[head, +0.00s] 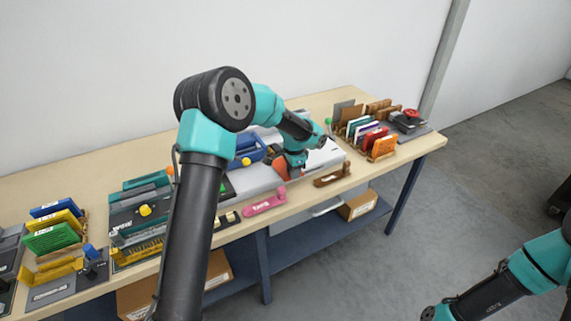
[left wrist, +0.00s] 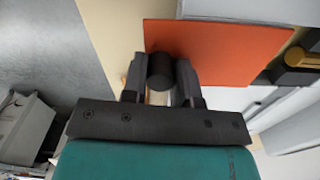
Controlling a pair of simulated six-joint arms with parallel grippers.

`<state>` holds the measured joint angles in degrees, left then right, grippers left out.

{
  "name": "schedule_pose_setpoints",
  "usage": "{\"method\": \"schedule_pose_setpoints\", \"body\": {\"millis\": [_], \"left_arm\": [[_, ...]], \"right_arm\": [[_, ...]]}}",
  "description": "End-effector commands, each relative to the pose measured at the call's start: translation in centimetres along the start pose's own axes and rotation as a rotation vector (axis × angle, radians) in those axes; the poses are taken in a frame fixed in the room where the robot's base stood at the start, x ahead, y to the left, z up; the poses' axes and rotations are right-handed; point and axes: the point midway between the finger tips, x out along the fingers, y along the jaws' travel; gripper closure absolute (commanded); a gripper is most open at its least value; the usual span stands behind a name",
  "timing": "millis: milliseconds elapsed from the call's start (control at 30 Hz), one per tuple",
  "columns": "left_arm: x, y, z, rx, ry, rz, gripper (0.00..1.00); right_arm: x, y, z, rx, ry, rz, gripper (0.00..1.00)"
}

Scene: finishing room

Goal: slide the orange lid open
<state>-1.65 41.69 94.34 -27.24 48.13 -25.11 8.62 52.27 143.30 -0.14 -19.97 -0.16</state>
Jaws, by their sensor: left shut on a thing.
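The orange lid (head: 281,169) shows in the head view as a small orange patch, mostly hidden behind my left gripper (head: 291,172). In the left wrist view the orange lid (left wrist: 225,48) is a flat orange panel with a dark round knob (left wrist: 160,68) near its edge. The fingers of my left gripper (left wrist: 160,85) are on either side of this knob and shut on it. A pale grey case (head: 252,178) lies around the lid in the head view. My right arm shows at the lower right, but its gripper is out of view.
A pink piece (head: 264,203) and a brown wooden piece (head: 332,175) lie near the table's front edge. Racks of coloured plates stand at right (head: 372,137) and left (head: 52,237). Boxes sit on the shelf below.

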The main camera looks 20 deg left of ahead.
Motion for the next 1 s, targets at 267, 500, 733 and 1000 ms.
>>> {"method": "schedule_pose_setpoints", "body": {"millis": [267,500,733,1000], "left_arm": [[-0.07,0.45,-0.11,-0.001,0.002,-0.001,1.0],[-0.05,0.41,-0.09,-0.001,0.002,-0.001,0.58],[-0.03,0.41,-0.07,0.0,0.001,-0.001,0.47],[-0.7,0.37,-0.1,0.0,0.002,-0.002,0.47]], "right_arm": [[0.0,-0.01,0.0,0.0,0.0,0.0,0.57],[0.01,-0.01,0.0,0.0,0.0,0.0,0.57],[0.01,-0.01,0.0,0.0,0.0,0.0,0.57],[0.01,-0.01,0.0,0.0,0.0,0.0,0.57]]}}
